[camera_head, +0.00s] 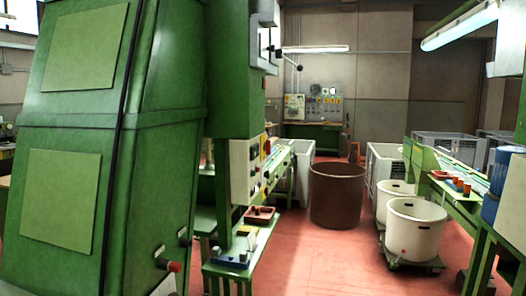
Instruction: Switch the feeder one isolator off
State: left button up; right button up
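I cannot pick out the feeder one isolator for certain. A panel with several small coloured controls (325,103) is on the far back wall, too small to read. A pale control box (241,171) with buttons is on the green machine column near the centre. A red-ended knob or fitting (174,266) sticks out low on the large green cabinet at the left. Neither of my grippers shows in the head view.
The large green cabinet (160,110) fills the left side. A brown bin (337,195) stands mid-floor. White tubs (414,228) on a wheeled base and a green bench (450,190) stand at the right. Red floor (320,262) is clear in front of the brown bin.

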aim_at(267, 146)
jog(key=i+l+z, duration=0.3)
jog(key=i, duration=0.25)
jog(key=i+l+z, duration=0.15)
jog(key=i+z, duration=0.15)
jog(key=i, duration=0.25)
jog(key=i+z, duration=0.25)
jog(key=i, duration=0.3)
jog(key=i+l+u, duration=0.1)
jog(key=i, duration=0.55)
jog(key=i+l+u, duration=0.1)
jog(key=i, duration=0.55)
jog(key=i+l+u, duration=0.1)
jog(key=i+u, duration=0.25)
jog(key=u, duration=0.15)
jog(key=i+l+u, duration=0.25)
jog(key=u, duration=0.2)
jog(key=i+l+u, duration=0.3)
jog(key=u, duration=0.2)
jog(key=i+l+u, duration=0.2)
jog(key=l+u, duration=0.25)
